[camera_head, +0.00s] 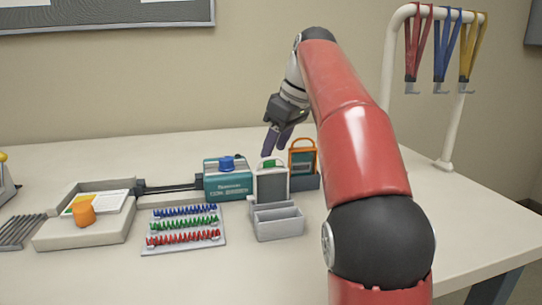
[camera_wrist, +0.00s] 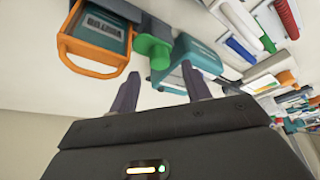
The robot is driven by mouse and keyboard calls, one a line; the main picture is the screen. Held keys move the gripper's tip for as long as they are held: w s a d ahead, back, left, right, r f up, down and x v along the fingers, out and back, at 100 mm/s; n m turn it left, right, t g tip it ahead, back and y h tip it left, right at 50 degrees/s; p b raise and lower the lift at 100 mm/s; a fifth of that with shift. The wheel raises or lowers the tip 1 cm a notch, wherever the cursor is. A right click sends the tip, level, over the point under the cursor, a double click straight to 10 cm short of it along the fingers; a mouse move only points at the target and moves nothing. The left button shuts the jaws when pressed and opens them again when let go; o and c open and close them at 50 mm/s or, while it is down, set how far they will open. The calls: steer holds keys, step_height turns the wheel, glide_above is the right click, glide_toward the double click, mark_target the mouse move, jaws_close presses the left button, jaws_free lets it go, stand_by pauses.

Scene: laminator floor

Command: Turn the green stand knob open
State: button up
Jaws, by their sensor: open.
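The green stand knob (camera_head: 268,163) sits at the top of a grey stand (camera_head: 272,187) near the middle of the table. It also shows in the wrist view (camera_wrist: 153,48), as a round green knob just beyond my fingertips. My gripper (camera_head: 276,147) has purple fingers that point down, above and close to the knob. In the wrist view my gripper (camera_wrist: 160,74) is open and empty, with one finger to each side of the knob's position in the picture. I see a small gap between fingertips and knob. The knob's lower part is hidden.
An orange-framed holder (camera_head: 302,157) stands close at the right of the green knob. A teal box with a blue knob (camera_head: 228,178) stands at the left. Coloured coils (camera_head: 184,226) lie in front left. A white rack with lanyards (camera_head: 388,60) rises at the back right.

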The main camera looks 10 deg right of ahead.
mark_target(274, 165)
steer(key=shift+x, duration=1.8)
steer(key=c, duration=1)
